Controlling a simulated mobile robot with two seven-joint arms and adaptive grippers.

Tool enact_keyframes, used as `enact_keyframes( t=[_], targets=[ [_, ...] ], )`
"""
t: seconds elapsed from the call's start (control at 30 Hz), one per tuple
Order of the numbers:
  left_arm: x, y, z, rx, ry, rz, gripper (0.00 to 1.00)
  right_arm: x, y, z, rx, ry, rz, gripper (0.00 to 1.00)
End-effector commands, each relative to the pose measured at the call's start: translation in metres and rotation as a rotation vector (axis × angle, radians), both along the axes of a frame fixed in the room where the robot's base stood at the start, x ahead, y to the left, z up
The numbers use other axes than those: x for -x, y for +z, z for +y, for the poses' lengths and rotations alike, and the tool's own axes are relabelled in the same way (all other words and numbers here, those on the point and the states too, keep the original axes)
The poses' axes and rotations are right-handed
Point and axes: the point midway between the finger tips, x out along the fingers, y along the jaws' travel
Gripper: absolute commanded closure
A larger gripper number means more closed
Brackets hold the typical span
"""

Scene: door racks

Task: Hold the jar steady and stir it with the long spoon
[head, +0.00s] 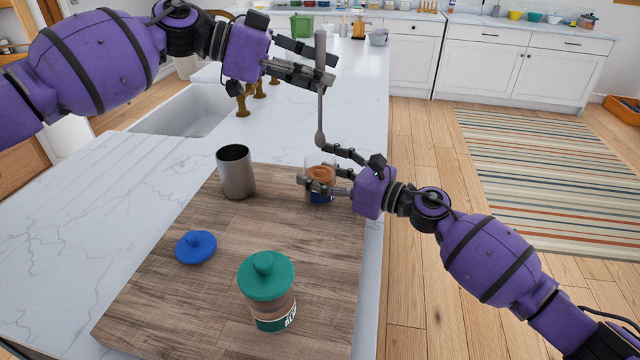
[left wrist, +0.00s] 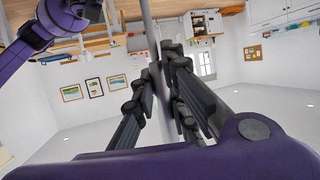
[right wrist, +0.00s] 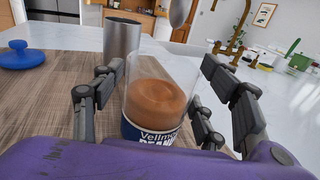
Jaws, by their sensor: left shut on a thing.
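The open clear jar (head: 319,194), with brown contents and a blue-and-white label, stands on the wooden board (head: 170,290). It also shows in the right wrist view (right wrist: 158,100). My right gripper (head: 312,168) is open around the jar, with a finger on each side and small gaps visible in the right wrist view (right wrist: 165,95). My left gripper (head: 326,76) is shut on the long grey spoon (head: 320,112), which hangs nearly upright with its bowl down. The bowl is above the jar, apart from it; its end shows in the right wrist view (right wrist: 180,12).
A grey metal cup (head: 236,175) stands left of the jar. A blue lid (head: 196,246) and a jar with a green lid (head: 266,285) are on the nearer part of the board. A sink (head: 185,112) and brass taps (head: 243,101) lie behind.

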Motion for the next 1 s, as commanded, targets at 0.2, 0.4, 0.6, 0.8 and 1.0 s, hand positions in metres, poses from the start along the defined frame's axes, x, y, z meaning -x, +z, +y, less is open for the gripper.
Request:
enact_keyframes(
  t=[0.2, 0.4, 0.6, 0.8, 1.0],
  targets=[
    [0.000, 0.000, 0.000, 0.000, 0.000, 0.000, 1.00, 0.000, 0.000, 0.000, 0.000, 0.000, 0.000, 0.27],
    [0.000, 0.000, 0.000, 0.000, 0.000, 0.000, 1.00, 0.003, -0.001, -0.005, 0.000, -0.001, 0.001, 0.27],
    [0.000, 0.000, 0.000, 0.000, 0.000, 0.000, 1.00, 0.021, -0.002, -0.035, 0.001, -0.002, 0.003, 0.27],
    [0.000, 0.000, 0.000, 0.000, 0.000, 0.000, 1.00, 0.045, -0.002, -0.071, 0.001, -0.002, 0.003, 0.27],
    [0.000, 0.000, 0.000, 0.000, 0.000, 0.000, 1.00, 0.060, -0.001, -0.095, 0.000, 0.000, 0.001, 0.27]
  ],
)
